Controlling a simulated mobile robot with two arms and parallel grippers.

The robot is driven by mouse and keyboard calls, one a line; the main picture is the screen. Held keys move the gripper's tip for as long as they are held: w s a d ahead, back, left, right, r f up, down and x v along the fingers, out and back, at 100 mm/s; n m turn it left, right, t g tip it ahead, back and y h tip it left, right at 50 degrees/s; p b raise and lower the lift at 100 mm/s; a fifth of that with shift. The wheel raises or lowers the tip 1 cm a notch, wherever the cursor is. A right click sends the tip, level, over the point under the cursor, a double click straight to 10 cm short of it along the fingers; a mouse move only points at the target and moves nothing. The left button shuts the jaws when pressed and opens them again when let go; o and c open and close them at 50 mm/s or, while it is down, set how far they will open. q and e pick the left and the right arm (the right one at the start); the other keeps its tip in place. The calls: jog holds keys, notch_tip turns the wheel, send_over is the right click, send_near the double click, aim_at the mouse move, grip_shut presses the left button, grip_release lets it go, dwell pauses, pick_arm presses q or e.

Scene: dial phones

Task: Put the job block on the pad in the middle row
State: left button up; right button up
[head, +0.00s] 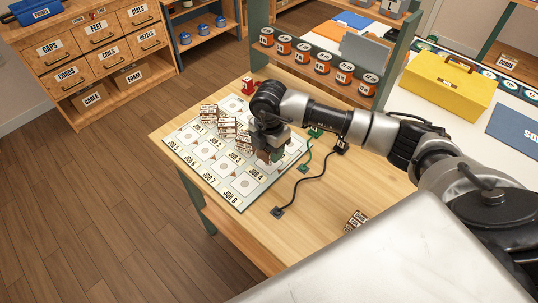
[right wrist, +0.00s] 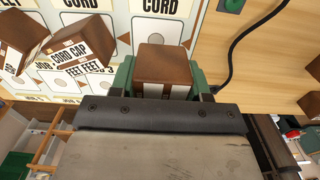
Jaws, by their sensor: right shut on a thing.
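My right gripper (head: 268,152) is shut on a brown job block (right wrist: 165,64) with a white printed side. It holds the block over the right part of the pale job board (head: 222,179), which lies on the wooden table. In the right wrist view the green fingers flank the block, and a white pad (right wrist: 160,28) labelled CORD shows behind it. I cannot tell whether the block touches the board. The board has rows of white pads with JOB labels. The arm and gripper hide part of its right side. My left gripper is out of view.
Several printed blocks (head: 228,128) stand on the board left of my gripper, and others (head: 355,220) lie on the table at the right. A black cable (head: 305,180) and a green cable lie right of the board. A rack of orange-red tins (head: 321,60) stands behind.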

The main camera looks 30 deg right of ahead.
aim_at(269, 158)
jog(key=shift+w+d+f, duration=0.1)
jog(key=shift+w+f, duration=0.1)
jog(key=shift+w, duration=0.05)
notch_tip(269, 158, down, 3)
jog(key=shift+f+p, duration=0.1)
jog(key=shift+p, duration=0.25)
jog(key=shift+f, duration=0.4)
jog(key=shift+f, duration=0.1)
jog(key=o, duration=0.9)
jog(key=shift+o, duration=0.2)
